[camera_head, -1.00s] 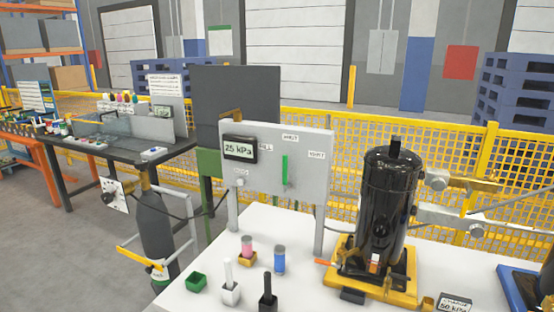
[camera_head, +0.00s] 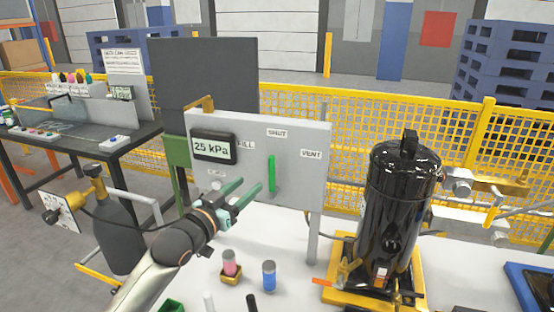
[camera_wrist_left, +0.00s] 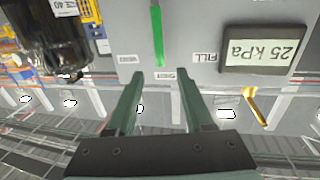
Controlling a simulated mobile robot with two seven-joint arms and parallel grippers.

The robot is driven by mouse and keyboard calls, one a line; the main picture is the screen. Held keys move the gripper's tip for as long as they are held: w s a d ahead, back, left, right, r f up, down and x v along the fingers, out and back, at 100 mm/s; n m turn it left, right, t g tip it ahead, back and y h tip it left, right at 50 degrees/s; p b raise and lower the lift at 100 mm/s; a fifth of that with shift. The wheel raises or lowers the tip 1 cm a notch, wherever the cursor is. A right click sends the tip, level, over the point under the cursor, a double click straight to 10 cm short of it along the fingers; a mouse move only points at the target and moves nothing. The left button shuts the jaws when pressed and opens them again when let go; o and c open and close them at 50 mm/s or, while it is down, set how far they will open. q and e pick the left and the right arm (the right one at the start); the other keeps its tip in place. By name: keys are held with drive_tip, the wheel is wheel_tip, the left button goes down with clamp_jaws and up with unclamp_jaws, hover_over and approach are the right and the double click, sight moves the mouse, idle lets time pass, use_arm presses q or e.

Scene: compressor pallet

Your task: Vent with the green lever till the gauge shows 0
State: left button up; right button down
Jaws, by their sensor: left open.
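The green lever (camera_head: 271,174) stands upright on the grey panel (camera_head: 300,133), below the SHUT label, with VENT to its right and FILL to its left. The gauge (camera_head: 213,148) at the panel's upper left reads 25 kPa. My left gripper (camera_head: 248,188) is open and empty in front of the panel, just left of the lever in the head view. In the left wrist view, which is upside down, the lever (camera_wrist_left: 157,35) shows beyond the open fingers (camera_wrist_left: 158,85), apart from them. The gauge (camera_wrist_left: 262,49) shows there too. My right gripper is not in view.
The black compressor (camera_head: 400,210) stands on a yellow base on the white table (camera_head: 300,275), right of the panel. Pink (camera_head: 230,263) and blue (camera_head: 269,275) bottles stand before the panel. A dark gas cylinder (camera_head: 118,232) is at the left.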

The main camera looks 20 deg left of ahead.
sight(270, 166)
use_arm(q)
drive_tip(key=p+x, duration=0.1)
drive_tip(key=x, duration=1.1)
drive_tip(key=shift+d+r, duration=0.1)
clamp_jaws()
idle(1.3)
